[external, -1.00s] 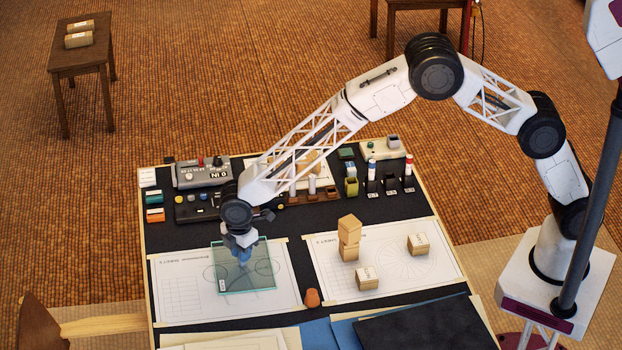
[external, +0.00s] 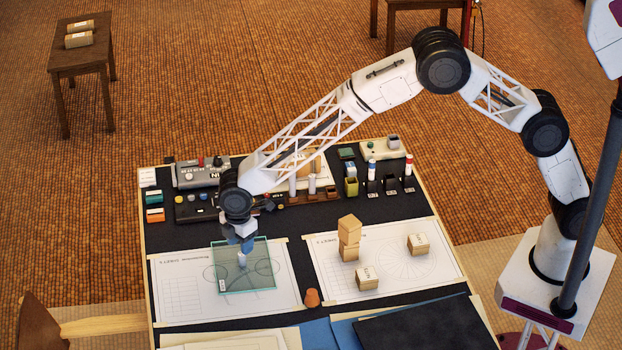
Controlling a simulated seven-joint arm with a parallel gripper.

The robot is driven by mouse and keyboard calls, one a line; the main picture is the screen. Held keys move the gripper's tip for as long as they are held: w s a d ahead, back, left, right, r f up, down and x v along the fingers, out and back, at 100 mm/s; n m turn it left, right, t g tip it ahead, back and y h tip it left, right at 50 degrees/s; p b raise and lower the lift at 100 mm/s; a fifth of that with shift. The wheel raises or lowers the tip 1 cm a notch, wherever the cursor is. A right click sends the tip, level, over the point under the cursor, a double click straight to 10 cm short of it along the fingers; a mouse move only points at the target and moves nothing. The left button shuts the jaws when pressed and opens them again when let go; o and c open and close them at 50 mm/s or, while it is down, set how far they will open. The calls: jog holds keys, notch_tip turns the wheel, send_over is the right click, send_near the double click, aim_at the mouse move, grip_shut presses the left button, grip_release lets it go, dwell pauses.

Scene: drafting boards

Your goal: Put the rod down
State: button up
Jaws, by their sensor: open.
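A short pale rod (external: 241,259) stands upright on or just above the left drawing sheet (external: 175,290). It shows through a greenish clear pane (external: 262,280), and I cannot tell its exact distance from the pane. My gripper (external: 241,246) is open just above the rod, pointing down, with its bluish fingers partly behind the pane's top edge. The rod appears free of the fingers. Circles and lines are drawn on the sheet beneath.
Stacked wooden blocks (external: 349,238) and two labelled blocks stand on the right sheet (external: 440,270). A small terracotta-coloured piece (external: 312,298) sits between the sheets. Control boxes (external: 202,172) and small holders line the board's back edge.

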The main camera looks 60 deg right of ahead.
notch_tip(320, 180, up, 8)
jog(key=shift+r, duration=0.2)
dwell(0.5)
jog(key=shift+d+r, duration=0.1)
dwell(0.5)
